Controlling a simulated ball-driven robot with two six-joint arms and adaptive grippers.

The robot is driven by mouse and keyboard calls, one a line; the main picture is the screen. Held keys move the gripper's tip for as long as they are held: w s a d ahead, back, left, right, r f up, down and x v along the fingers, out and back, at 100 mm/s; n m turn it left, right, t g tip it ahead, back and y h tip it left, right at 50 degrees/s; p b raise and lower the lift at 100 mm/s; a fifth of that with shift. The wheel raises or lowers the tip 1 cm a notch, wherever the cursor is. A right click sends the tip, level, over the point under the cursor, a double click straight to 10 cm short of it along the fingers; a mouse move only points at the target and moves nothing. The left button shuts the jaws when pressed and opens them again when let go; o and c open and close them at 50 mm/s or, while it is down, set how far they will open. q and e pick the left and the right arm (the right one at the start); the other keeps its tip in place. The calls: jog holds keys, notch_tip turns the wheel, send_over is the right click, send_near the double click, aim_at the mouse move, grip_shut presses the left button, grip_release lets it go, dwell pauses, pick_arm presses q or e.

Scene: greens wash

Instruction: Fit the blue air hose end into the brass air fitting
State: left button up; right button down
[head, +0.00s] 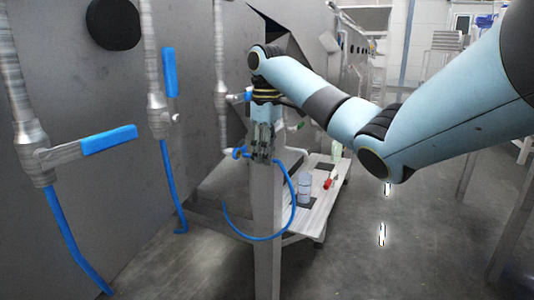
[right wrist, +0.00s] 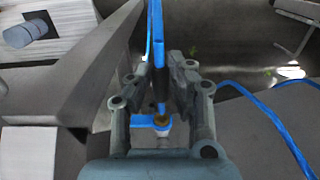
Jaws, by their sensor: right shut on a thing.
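The blue air hose (head: 292,205) hangs in a loop below my right gripper (head: 263,152) in the head view. In the right wrist view my right gripper (right wrist: 161,82) is shut on the hose (right wrist: 157,45), which passes between its fingers. The brass air fitting (right wrist: 162,119) shows below the hose's dark end, beside a blue lever (right wrist: 144,121). The hose end lines up closely with the fitting in that view; I cannot tell whether they touch. In the head view my gripper hides the fitting. My left gripper is not in view.
A grey machine wall (head: 110,100) with pipes and blue-handled valves (head: 108,140) stands at the left.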

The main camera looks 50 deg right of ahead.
jog(key=shift+w+a+r, duration=0.1)
jog(key=shift+w+a, duration=0.05)
jog(key=shift+w, duration=0.5)
jog(key=shift+w+a, duration=0.15)
jog(key=shift+w, duration=0.5)
jog(key=c, duration=1.5)
grip_release()
jog(key=shift+c, duration=0.2)
jog(key=o, duration=0.4)
jog(key=shift+w+a, duration=0.1)
jog(key=shift+w, duration=0.1)
jog(key=shift+s, duration=0.15)
